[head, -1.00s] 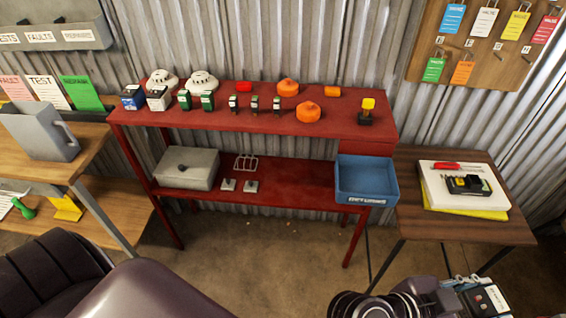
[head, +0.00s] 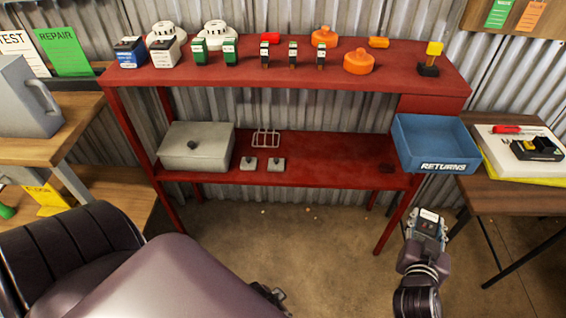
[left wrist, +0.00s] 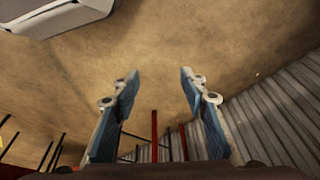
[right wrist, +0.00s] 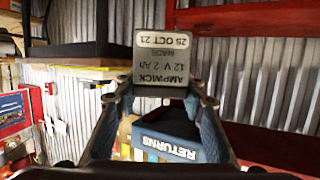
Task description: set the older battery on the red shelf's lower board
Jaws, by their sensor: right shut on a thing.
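The red shelf (head: 385,68) stands ahead, and its lower board (head: 335,155) has bare room to the right of its middle. My right gripper (head: 428,228) is in front of the shelf's right end, below the blue bin in the picture. It is shut on a pale-labelled battery, which also shows in the right wrist view (right wrist: 163,60). My left gripper is open and empty above the floor in the left wrist view (left wrist: 158,75).
A grey box (head: 197,150), a wire rack (head: 266,138) and two small grey blocks stand on the lower board's left half. The blue RETURNS bin (head: 436,140) is at the shelf's right end. Detectors and small blocks crowd the upper board. A wooden side table (head: 510,195) stands right.

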